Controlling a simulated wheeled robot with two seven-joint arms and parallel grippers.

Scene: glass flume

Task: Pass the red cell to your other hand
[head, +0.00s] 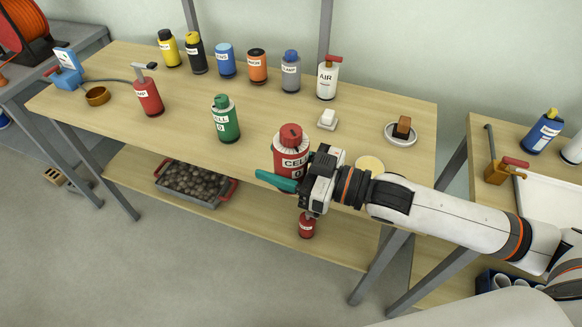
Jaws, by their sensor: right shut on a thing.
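The red cell (291,156) is a red bottle with a red cap and a white label reading CELL. It is upright near the front edge of the table, in the middle of the head view. My right gripper (282,181) comes in from the right and is shut on its lower part. One teal finger shows in front of the cell; the other is hidden. The cell looks larger than the green cell (226,121) and seems held above the table (190,120). My left gripper is not in view.
Several bottles, including a yellow one (168,50) and a blue one (225,62), stand along the back. A red pump bottle (148,97) stands left. A white dish (401,139) lies right. A small red bottle (306,227) and a stone-filled tray (196,188) show below.

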